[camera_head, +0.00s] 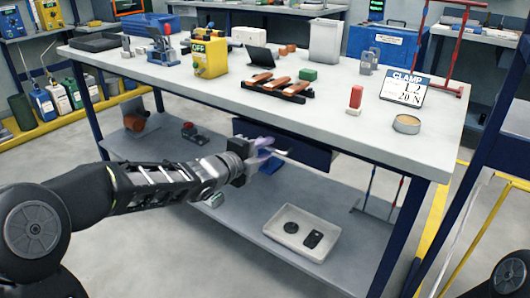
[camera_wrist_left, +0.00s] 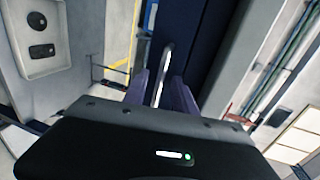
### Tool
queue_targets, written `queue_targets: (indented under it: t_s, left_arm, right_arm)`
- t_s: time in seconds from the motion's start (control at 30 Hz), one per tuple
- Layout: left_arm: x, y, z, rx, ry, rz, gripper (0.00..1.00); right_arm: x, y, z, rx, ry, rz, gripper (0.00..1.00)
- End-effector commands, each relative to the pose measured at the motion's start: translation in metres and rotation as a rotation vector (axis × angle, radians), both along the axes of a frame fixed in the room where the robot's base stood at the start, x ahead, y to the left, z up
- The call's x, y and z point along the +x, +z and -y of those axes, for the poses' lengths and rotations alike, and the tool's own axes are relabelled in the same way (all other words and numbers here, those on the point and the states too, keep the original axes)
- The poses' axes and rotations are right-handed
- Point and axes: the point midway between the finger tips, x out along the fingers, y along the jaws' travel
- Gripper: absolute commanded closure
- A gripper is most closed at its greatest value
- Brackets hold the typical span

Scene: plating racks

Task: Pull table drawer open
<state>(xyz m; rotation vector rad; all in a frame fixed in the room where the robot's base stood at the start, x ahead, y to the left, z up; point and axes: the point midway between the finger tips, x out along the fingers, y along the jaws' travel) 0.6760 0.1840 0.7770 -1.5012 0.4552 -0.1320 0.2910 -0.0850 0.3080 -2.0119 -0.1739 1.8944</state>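The dark blue drawer (camera_head: 308,152) hangs under the front edge of the table (camera_head: 200,88). It looks closed or nearly so; I cannot tell exactly. My left gripper (camera_head: 272,150) is at the drawer's front. In the left wrist view, the silver bar handle (camera_wrist_left: 165,62) runs up from between the two purple fingers of my left gripper (camera_wrist_left: 161,92), against the dark blue drawer front (camera_wrist_left: 197,40). The fingers stand apart with gaps beside the handle, so the gripper looks open around it. My right gripper is out of view.
The lower shelf (camera_head: 235,215) carries a pale tray (camera_head: 287,250) with two dark parts. The floor before the table is clear.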

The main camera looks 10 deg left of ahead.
Motion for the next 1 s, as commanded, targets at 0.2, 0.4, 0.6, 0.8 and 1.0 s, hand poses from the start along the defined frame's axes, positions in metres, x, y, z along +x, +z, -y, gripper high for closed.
queue_targets:
  t_s: [0.2, 0.4, 0.6, 0.8, 1.0]
  left_arm:
    - [0.003, -0.0003, 0.0013, -0.001, 0.0, 0.0, 0.67]
    - [0.0027, -0.0003, 0.0012, -0.001, 0.0, 0.0, 0.76]
    - [0.0027, -0.0003, 0.0012, -0.001, 0.0, 0.0, 0.93]
    - [0.0026, -0.0004, 0.0012, -0.001, 0.0, 0.0, 1.0]
    - [0.0026, -0.0005, 0.0011, -0.001, 0.0, 0.0, 1.0]
  right_arm:
    - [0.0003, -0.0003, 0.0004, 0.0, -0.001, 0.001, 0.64]
    - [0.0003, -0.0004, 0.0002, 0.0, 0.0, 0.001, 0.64]
    - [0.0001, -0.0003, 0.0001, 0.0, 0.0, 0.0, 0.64]
    - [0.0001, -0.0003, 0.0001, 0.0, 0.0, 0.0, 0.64]
    - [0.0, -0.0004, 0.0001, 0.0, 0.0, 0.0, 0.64]
